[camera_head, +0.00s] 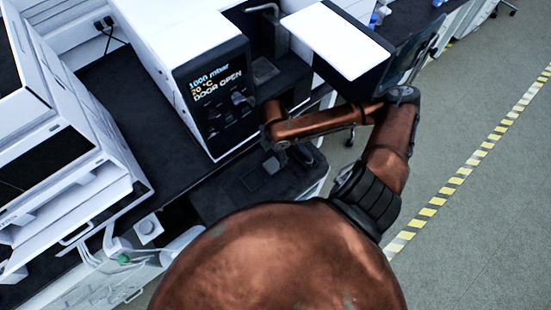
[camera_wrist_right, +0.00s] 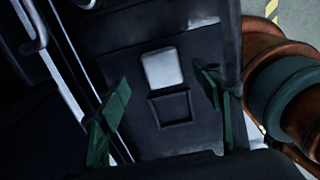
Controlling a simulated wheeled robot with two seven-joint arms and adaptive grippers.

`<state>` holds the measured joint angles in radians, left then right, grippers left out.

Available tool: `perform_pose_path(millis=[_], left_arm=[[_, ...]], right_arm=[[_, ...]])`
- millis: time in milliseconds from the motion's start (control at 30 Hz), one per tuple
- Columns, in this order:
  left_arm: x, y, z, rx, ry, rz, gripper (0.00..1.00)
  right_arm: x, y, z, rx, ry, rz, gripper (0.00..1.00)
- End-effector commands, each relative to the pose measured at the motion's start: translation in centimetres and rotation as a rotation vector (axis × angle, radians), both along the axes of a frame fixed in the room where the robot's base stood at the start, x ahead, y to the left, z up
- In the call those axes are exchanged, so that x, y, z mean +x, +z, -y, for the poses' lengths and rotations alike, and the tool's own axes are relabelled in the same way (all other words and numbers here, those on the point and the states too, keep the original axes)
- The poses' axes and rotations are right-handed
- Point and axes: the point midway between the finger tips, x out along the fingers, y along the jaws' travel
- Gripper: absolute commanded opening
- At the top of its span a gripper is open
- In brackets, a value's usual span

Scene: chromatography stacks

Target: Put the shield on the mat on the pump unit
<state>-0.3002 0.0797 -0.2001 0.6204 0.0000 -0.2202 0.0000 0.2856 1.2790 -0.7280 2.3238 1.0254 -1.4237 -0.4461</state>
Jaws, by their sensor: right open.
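My right gripper (camera_head: 295,155) hangs over a dark surface in front of the white unit with a display. In the right wrist view its two green fingers (camera_wrist_right: 160,108) are spread apart with nothing between them. Below and between them lie a small pale grey square piece (camera_wrist_right: 163,68) and a dark square frame (camera_wrist_right: 173,107), side by side. I cannot tell for sure which is the shield or the mat. In the head view the square piece (camera_head: 271,165) looks dark. I cannot tell which unit is the pump unit. My left gripper is not in view.
The white unit (camera_head: 183,70) has a dark panel reading "DOOR OPEN". A stack of white modules (camera_head: 75,150) stands at left. A white-topped panel (camera_head: 338,38) stands at the back right. Dark bench top (camera_head: 125,100) between stack and unit is bare. Floor at right is clear.

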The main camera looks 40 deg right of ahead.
Motion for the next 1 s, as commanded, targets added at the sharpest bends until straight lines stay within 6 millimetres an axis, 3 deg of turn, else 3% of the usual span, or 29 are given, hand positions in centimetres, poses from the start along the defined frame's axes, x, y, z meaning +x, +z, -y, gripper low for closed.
perform_pose_path(millis=[100, 333, 1000], left_arm=[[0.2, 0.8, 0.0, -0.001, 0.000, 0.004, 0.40], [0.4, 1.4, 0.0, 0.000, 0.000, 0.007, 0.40], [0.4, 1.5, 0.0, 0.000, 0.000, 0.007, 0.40]], right_arm=[[0.1, 2.9, 0.0, -0.001, 0.000, 0.004, 0.60], [0.0, 5.8, 0.1, -0.001, 0.000, 0.001, 0.60], [0.0, 6.3, 0.0, 0.000, -0.001, -0.001, 0.60]])
